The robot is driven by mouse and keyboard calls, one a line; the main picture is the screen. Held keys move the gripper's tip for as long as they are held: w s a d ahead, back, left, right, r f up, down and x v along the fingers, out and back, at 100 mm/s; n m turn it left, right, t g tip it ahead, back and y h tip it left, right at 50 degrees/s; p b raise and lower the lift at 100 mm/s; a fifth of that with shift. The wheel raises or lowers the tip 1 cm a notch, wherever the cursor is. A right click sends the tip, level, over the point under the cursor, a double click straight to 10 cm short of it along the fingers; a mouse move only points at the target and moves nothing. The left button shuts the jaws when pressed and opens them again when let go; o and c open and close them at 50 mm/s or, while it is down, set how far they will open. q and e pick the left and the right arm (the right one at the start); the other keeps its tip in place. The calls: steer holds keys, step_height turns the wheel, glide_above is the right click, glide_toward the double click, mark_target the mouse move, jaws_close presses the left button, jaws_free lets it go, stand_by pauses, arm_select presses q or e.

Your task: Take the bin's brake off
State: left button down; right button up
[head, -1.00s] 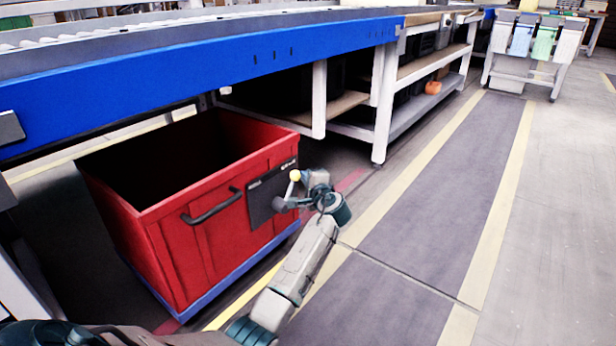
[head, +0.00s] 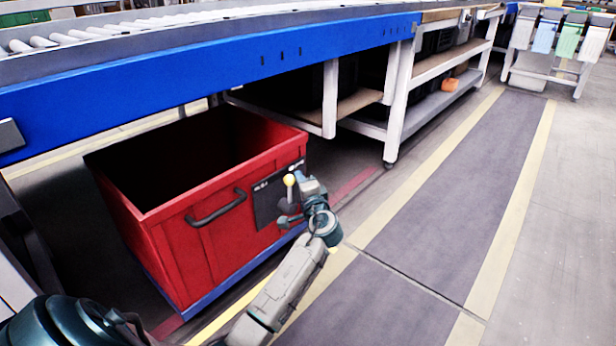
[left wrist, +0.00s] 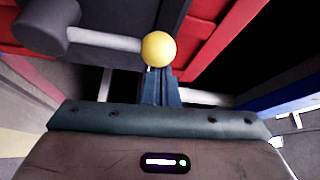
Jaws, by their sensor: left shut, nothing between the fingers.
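The red bin (head: 222,250) stands beside and partly under the blue-edged conveyor. On its near-right face is a dark panel (head: 268,203). A brake lever with a yellow ball knob (head: 289,180) stands near this panel, nearly upright above its grey pivot (head: 284,206). My left gripper (head: 299,184) is at the knob's right side, shut and empty. In the left wrist view the yellow knob (left wrist: 159,49) is right at the tips of the shut fingers (left wrist: 160,82). The grey pivot cylinder (left wrist: 45,25) is at upper left. Whether the fingertips touch the knob is unclear. My right gripper is not in view.
The blue conveyor side (head: 200,92) runs over the bin's far side. A white-legged shelf rack (head: 440,85) stands to the right of it. The grey floor lane (head: 440,205) between yellow lines is clear. A cart with coloured bins (head: 555,45) is far off at upper right.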

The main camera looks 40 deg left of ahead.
mark_target(289, 182)
arm_select(q)
steer(key=s+n, duration=0.1)
steer(key=s+n+y+b, duration=0.1)
steer(key=shift+s+a+f+y, duration=0.1)
steer(key=shift+s+f+y, duration=0.1)
steer(key=shift+s+y, duration=0.15)
steer(key=shift+s+n+b, duration=0.35)
steer(key=shift+n, duration=0.05)
steer(key=shift+s+a+f, duration=0.1)
steer(key=shift+s+f, duration=0.1)
steer(key=shift+s, duration=0.6)
steer(key=shift+s+a+f, duration=0.1)
steer(key=shift+s+f, duration=0.1)
steer(key=shift+s, duration=0.6)
steer(key=shift+p, duration=0.3)
